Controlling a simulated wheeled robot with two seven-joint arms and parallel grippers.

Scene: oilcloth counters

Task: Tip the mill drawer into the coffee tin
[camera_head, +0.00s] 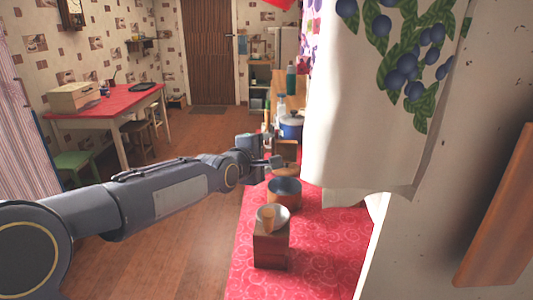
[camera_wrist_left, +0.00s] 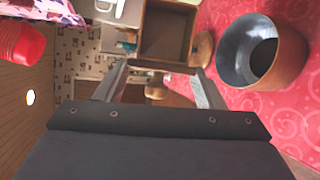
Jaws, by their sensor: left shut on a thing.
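My left gripper (camera_head: 272,163) is shut on the small wooden mill drawer (camera_head: 287,149), just beyond the coffee tin and above the counter. In the left wrist view the drawer (camera_wrist_left: 166,36) extends from the fingertips (camera_wrist_left: 155,82). It is turned on its side, its open face toward me, and its inside looks bare. The round coffee tin (camera_head: 285,190) stands upright and open on the counter; in the left wrist view the tin (camera_wrist_left: 233,50) has a dark patch inside. The wooden mill (camera_head: 271,248), with a metal bowl on top, stands nearer. My right gripper is not in view.
The red patterned counter (camera_head: 325,250) has free room right of the mill. A blue-and-white pot (camera_head: 291,126) and bottles stand farther back. A hanging curtain (camera_head: 360,110) borders the counter on the right. A round wooden piece (camera_wrist_left: 203,48) lies near the tin.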

